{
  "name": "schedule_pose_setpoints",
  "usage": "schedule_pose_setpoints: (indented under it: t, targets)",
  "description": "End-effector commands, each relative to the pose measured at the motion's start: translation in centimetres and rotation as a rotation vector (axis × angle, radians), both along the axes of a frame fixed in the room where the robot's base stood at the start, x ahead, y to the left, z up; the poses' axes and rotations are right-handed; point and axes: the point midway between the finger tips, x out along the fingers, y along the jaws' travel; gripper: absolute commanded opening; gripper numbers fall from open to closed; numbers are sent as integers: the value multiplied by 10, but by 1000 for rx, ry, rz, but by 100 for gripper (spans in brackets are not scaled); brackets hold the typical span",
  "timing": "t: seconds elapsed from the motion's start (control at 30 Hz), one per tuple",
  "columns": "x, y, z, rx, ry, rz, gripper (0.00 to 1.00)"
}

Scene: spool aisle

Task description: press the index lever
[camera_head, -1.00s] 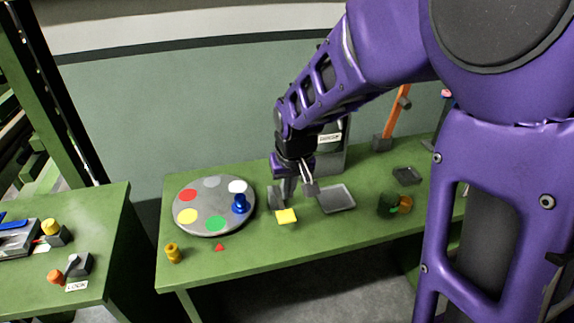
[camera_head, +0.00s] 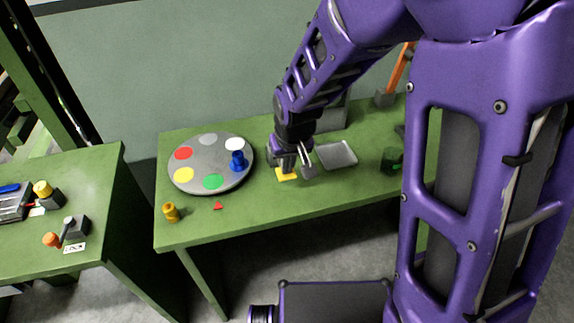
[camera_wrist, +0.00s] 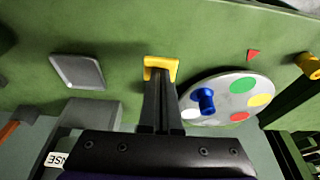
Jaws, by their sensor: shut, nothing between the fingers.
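A yellow pad (camera_head: 286,175), which looks like the index lever's end, is low over the green table, right of the round grey turntable (camera_head: 207,179). My gripper (camera_head: 290,167) is shut and empty, pointing down at the pad. In the wrist view the shut fingertips (camera_wrist: 160,82) overlap the yellow pad (camera_wrist: 161,63), whose edges show around them. I cannot tell whether they touch. The rest of the lever is hidden behind my gripper. The turntable has coloured spots and a blue spool (camera_head: 238,161) standing on it; both also show in the wrist view.
A grey tray (camera_head: 337,155) lies just right of my gripper. A yellow spool (camera_head: 170,212) and a red triangle (camera_head: 218,206) are near the table's front left. A dark green cylinder (camera_head: 392,160) stands to the right. A second green table (camera_head: 95,185) is at left, across a gap.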

Motion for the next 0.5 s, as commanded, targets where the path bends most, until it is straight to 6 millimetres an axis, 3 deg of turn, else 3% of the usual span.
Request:
schedule_pose_setpoints:
  t: [0.4,0.5]
  targets:
    - [-4,-1,-39,26,-90,0,0]
    - [-4,-1,-32,26,-90,0,0]
